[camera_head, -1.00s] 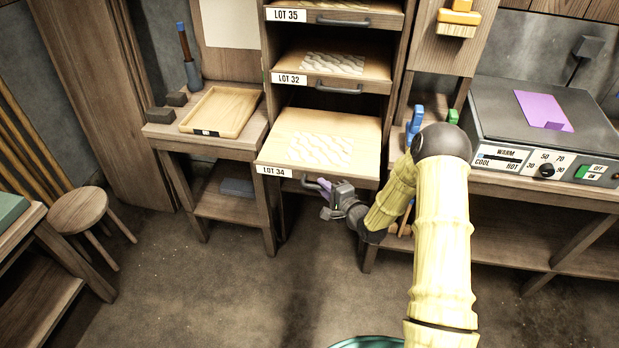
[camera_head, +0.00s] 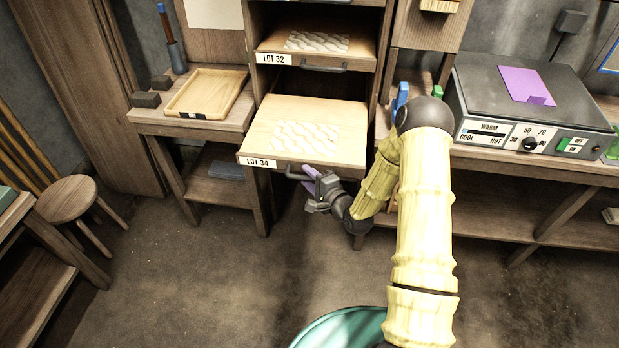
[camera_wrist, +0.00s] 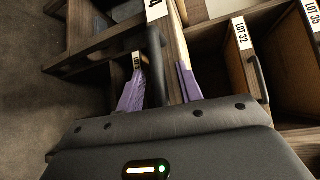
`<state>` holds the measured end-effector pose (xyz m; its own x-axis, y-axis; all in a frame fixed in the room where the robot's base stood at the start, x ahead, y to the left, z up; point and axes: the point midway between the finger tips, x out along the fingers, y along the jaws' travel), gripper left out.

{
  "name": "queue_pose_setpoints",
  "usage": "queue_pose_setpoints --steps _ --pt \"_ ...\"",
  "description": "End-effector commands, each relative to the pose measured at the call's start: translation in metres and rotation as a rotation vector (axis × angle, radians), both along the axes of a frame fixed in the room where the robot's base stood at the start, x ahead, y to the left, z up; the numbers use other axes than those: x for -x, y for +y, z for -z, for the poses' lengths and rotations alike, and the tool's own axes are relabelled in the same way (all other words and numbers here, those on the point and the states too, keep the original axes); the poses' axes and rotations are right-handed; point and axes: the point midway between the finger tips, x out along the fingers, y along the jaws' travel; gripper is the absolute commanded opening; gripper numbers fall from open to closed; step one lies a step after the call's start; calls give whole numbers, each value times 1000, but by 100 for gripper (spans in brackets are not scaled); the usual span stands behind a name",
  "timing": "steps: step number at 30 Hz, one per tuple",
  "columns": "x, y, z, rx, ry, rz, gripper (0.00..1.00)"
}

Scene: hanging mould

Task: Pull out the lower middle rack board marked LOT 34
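The LOT 34 board (camera_head: 342,142) is the low, pale wooden rack board with a white wavy pattern on it. It stands well out of the rack, below the LOT 32 board (camera_head: 360,43). Its label (camera_head: 258,162) is on the left of its front edge, and a dark bar handle (camera_head: 291,176) is fixed below. My gripper (camera_head: 310,179) is at this handle, in front of the board. In the wrist view the handle (camera_wrist: 154,55) runs between the purple fingers of my gripper (camera_wrist: 159,80).
A side table with a wooden tray (camera_head: 207,93) stands close left of the board, and a stool (camera_head: 70,200) is farther left. A bench with a warming plate (camera_head: 530,95) is at right.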

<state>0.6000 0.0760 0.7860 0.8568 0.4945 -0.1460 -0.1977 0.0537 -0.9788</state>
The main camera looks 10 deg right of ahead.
Motion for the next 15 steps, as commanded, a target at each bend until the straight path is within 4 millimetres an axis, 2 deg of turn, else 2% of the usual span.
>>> queue_pose_setpoints --steps 10,15 --pt "2 -2 0 1 1 1 36" --pt "16 -11 -2 0 4 2 36"
